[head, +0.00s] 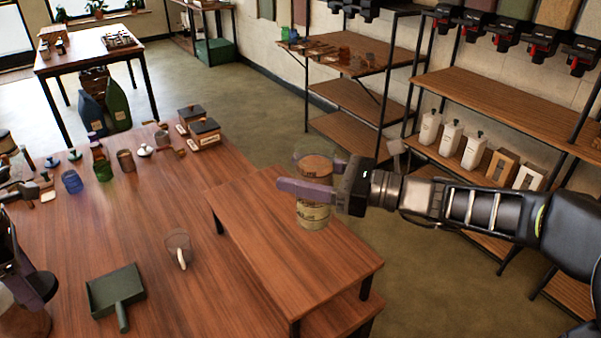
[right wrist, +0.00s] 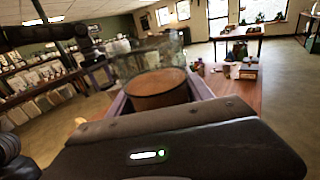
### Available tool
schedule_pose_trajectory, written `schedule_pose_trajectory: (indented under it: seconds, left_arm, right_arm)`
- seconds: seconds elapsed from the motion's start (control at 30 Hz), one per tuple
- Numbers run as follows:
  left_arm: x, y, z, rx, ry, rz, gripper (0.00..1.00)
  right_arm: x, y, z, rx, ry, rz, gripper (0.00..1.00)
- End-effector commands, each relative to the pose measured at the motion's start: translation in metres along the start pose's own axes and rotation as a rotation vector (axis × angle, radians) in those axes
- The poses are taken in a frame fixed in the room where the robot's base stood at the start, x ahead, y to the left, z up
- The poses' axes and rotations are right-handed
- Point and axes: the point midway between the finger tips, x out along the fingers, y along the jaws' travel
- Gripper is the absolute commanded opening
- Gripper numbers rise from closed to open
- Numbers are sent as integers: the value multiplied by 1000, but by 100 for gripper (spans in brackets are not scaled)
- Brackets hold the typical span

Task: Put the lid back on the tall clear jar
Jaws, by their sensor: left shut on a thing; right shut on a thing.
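A tall clear jar (head: 313,217) with brown contents and a pale printed label is between the purple fingers of my right gripper (head: 312,190). The gripper is shut on it. The jar looks upright at the raised wooden stand; I cannot tell whether its base touches the stand. In the right wrist view the jar (right wrist: 160,88) shows a clear rim above the brown contents, with no lid visible on top. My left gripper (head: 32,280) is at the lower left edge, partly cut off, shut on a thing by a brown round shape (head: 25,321). I cannot tell whether this is the lid.
The raised wooden stand (head: 290,240) takes up the table's right side. A green dustpan (head: 116,294) and a clear cup (head: 179,244) with a pale handle-like piece lie on the table (head: 150,220). Several small containers stand farther back. Shelves with white bottles (head: 451,138) are at the right.

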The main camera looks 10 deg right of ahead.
Motion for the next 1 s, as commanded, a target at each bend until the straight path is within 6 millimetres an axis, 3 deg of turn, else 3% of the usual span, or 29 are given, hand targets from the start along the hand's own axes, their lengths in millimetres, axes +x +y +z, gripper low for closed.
schedule_pose_trajectory:
  seconds: [0.07, 0.1, 0.8, 1.0]
  left_arm:
    - [0, 0, 0, 0, 0, 0, 28]
    - [0, 0, 0, 0, 0, 0, 28]
    - [0, 0, 0, 0, 0, 0, 28]
    - [0, 0, 0, 0, 0, 0, 28]
  right_arm:
    - [0, 0, 1, -1, -2, 0, 0]
    - [0, 0, 1, -1, -2, 0, 57]
    - [0, 0, 1, -1, -2, 0, 0]
    - [0, 0, 1, -1, -2, 0, 0]
